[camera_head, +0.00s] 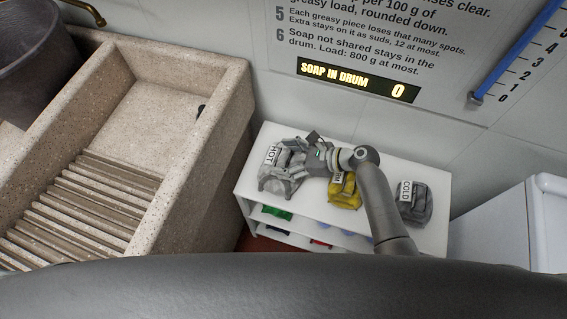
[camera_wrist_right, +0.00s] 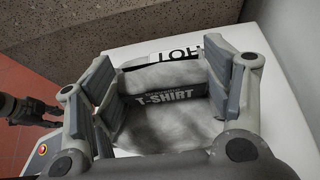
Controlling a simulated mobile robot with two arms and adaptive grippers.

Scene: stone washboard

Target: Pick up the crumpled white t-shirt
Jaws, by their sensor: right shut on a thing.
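The crumpled white t-shirt (camera_head: 274,183) looks greyish and lies at the left end of the white shelf top, by the HOT label. In the right wrist view the t-shirt (camera_wrist_right: 172,118) fills the space between the fingers and shows a dark band reading T-SHIRT. My right gripper (camera_head: 297,157) reaches over it from the right. In the right wrist view my right gripper (camera_wrist_right: 165,95) is shut on the t-shirt, one finger on each side. The cloth still seems to be at the shelf top; any gap below is hidden.
A yellow bundle (camera_head: 343,193) and a dark grey bundle (camera_head: 414,206) with a COLD label share the white shelf unit (camera_head: 306,206). A stone washboard sink (camera_head: 185,170) stands left of it. A white appliance (camera_head: 510,230) is at the right. A sign reads SOAP IN DRUM 0.

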